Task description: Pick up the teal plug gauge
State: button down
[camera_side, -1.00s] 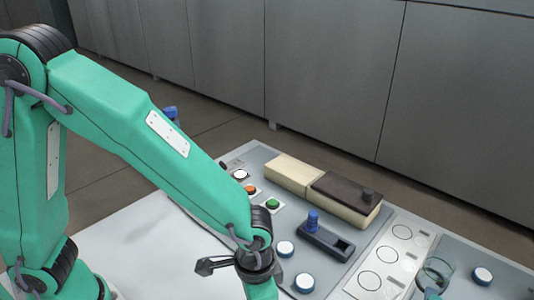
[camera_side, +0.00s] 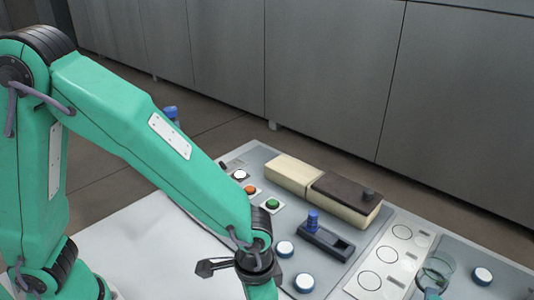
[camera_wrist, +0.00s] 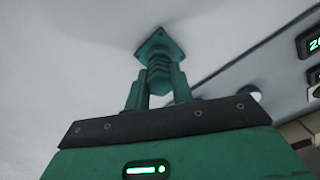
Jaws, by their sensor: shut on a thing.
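The teal plug gauge (camera_wrist: 160,46) shows in the wrist view, with a square flange at its far end and a ribbed body. My gripper (camera_wrist: 158,80) is shut on the ribbed body, with one finger on each side of it. The flange is close to a pale surface, and I cannot tell whether it touches. In the side view my wrist is at the bottom edge, and the fingers and the gauge are out of frame.
A grey panel holds a green button (camera_side: 272,203), a blue-knobbed lever (camera_side: 313,221), a cream block with a dark top (camera_side: 345,194) and several blue-rimmed white discs. A clear round vessel (camera_side: 440,266) is at right. The white surface (camera_side: 150,245) at left is clear.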

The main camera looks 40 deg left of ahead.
jog(key=shift+r, duration=0.1)
jog(key=shift+r, duration=0.65)
notch_tip(320, 180, up, 3)
jog(key=shift+s, duration=0.15)
jog(key=s+d+r, duration=0.3)
jog(key=s+r, duration=0.3)
jog(key=s, duration=0.5)
jog(key=shift+r, duration=0.3)
jog(key=shift+d, duration=0.1)
jog(key=shift+w, duration=0.1)
